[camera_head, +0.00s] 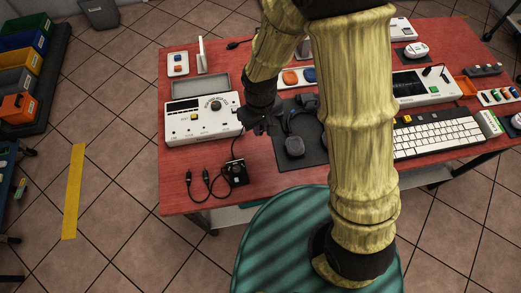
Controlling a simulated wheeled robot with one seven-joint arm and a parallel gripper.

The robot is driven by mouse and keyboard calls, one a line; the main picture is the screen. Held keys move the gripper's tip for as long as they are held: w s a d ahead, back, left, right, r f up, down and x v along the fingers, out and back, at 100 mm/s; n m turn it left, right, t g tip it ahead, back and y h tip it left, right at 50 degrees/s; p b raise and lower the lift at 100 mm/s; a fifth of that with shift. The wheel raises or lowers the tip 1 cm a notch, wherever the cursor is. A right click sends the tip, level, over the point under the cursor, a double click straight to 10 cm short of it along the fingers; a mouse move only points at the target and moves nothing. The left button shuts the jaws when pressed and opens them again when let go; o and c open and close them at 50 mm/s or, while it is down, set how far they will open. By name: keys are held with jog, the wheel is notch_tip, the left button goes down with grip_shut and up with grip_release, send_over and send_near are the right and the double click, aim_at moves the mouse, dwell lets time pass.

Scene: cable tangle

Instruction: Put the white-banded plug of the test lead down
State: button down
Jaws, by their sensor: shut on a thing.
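My gripper (257,122) is at the right edge of the white instrument box (203,121), low over the red table. It is shut on a plug of the test lead; the plug is too small and too covered by the fingers for its white band to show. A thin dark cable (234,148) runs from near my gripper down to a small black box (236,173) at the table's front. A black cable with two plug ends (205,176) lies looped on the table left of that box.
A dark mat (312,150) with black headphones (301,125) lies right of my gripper. A grey tray (201,87) is behind the instrument. A white keyboard (438,138) and a second instrument (424,87) stand farther right. The red table (180,190) is bare at front left.

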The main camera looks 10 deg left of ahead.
jog(key=shift+f, duration=2.95)
jog(key=shift+f, duration=0.15)
jog(key=shift+f, duration=1.95)
jog(key=shift+f, duration=0.2)
jog(key=c, duration=1.4)
grip_release()
jog(key=shift+c, duration=0.2)
jog(key=shift+r, duration=0.1)
